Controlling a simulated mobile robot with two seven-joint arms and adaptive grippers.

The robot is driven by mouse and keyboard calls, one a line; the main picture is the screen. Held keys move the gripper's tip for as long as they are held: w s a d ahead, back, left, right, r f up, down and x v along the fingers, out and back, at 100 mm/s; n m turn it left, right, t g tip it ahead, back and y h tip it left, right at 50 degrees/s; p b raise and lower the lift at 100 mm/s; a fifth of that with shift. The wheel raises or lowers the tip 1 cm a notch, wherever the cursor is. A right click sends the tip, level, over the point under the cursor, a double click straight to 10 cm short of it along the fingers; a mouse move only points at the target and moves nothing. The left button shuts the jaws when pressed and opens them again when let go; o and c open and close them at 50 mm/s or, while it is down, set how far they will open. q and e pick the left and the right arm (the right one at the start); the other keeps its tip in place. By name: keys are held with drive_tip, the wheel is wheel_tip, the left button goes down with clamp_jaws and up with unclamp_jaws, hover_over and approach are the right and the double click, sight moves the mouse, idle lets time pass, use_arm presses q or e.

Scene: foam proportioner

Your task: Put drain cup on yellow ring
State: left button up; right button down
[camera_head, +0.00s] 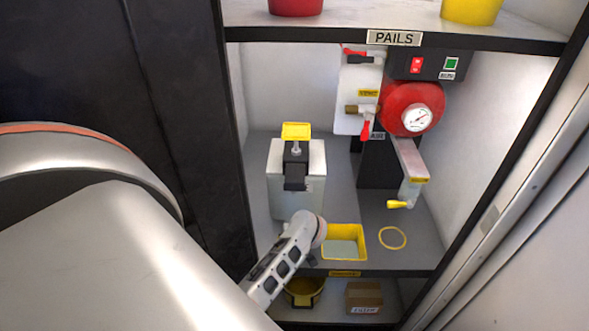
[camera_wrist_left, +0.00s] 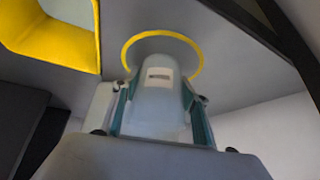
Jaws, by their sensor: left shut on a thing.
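In the left wrist view my left gripper (camera_wrist_left: 160,105) is shut on the drain cup (camera_wrist_left: 158,100), a pale grey, rounded cup with a small label. Greenish fingers flank the cup on both sides. The yellow ring (camera_wrist_left: 195,52) shows just beyond the cup, which overlaps its lower part in this view; I cannot tell the gap between them. In the head view the yellow ring (camera_head: 392,238) lies flat on the grey shelf and looks empty. The fingers and held cup cannot be made out in the head view. My right gripper is out of view.
A yellow-rimmed tray (camera_head: 343,257) lies left of the ring. A grey box (camera_head: 290,200) with a yellow top stands behind it. A spout with a yellow lever (camera_head: 397,204) hangs behind the ring. The upper shelf edge (camera_head: 480,42) and a side post bound the bay.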

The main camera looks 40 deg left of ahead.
use_arm(q)
drive_tip(key=o, duration=1.2)
drive_tip(key=shift+c, duration=0.2)
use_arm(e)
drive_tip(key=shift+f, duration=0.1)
use_arm(q)
drive_tip(key=p+v, duration=0.3)
drive_tip(key=v, duration=0.9)
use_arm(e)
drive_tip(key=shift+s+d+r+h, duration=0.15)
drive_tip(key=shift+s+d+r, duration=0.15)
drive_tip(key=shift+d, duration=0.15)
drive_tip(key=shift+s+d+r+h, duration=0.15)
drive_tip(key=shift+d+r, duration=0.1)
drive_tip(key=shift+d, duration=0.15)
use_arm(q)
drive_tip(key=shift+r, duration=0.1)
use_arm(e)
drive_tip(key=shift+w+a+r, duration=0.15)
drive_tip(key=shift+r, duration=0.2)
use_arm(q)
drive_tip(key=shift+d, duration=0.1)
